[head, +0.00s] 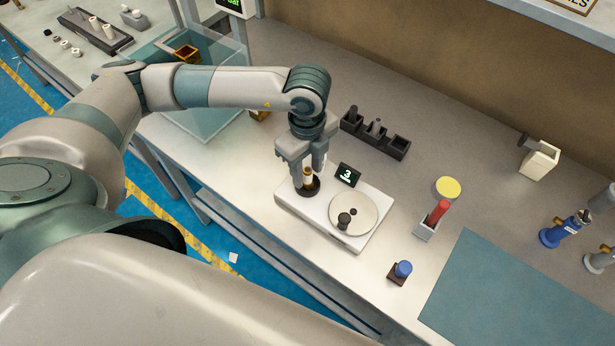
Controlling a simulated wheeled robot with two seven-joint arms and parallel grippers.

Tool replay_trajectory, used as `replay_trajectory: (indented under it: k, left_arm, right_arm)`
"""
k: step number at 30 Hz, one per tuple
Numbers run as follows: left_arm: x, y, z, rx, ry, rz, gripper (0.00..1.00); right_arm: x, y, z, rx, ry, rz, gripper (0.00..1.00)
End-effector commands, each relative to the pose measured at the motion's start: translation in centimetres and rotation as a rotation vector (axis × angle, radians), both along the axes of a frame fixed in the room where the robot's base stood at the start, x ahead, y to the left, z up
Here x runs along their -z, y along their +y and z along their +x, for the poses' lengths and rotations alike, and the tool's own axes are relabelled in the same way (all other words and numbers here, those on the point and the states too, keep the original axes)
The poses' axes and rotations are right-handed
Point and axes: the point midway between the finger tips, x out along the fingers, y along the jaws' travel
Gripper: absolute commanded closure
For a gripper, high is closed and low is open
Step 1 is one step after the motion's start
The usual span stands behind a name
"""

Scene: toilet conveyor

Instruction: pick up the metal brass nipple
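A small brass-coloured upright piece with a pale section, which looks like the brass nipple (308,174), stands in a round black holder (311,190) on the left part of a white scale-like device (290,202). My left gripper (309,172) points down over it, with one finger on each side of the piece. The fingers are very close to it; I cannot tell whether they touch it. The gripper body hides what is above the piece. My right gripper is not in view.
The device has a round plate (364,208) with a dark weight-like piece (344,221) and a small display (348,174). Behind is a black block with slots (374,139). A red-topped item (438,212) and a blue-capped item (403,269) stand to the right. A blue-grey mat (510,295) lies clear.

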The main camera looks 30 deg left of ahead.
Motion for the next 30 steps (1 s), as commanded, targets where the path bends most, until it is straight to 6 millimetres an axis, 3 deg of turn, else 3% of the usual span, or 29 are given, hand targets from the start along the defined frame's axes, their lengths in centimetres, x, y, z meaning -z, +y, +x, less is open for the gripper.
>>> replay_trajectory:
  k: [1,5,20,28,30]
  left_arm:
    - [0.0,0.0,0.0,0.000,0.000,0.000,0.69]
    - [0.0,0.0,0.0,0.000,0.000,0.000,1.00]
    - [-0.6,0.0,0.1,0.000,-0.002,0.000,1.00]
    - [-4.0,-0.1,0.1,0.003,-0.007,-0.001,1.00]
    - [-4.6,-1.5,0.3,0.006,-0.004,-0.003,1.00]
  right_arm:
    - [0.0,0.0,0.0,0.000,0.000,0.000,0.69]
    - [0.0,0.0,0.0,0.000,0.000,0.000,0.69]
    - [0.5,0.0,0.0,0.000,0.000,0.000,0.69]
    - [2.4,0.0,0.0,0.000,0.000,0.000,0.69]
    - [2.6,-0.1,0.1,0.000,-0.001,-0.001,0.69]
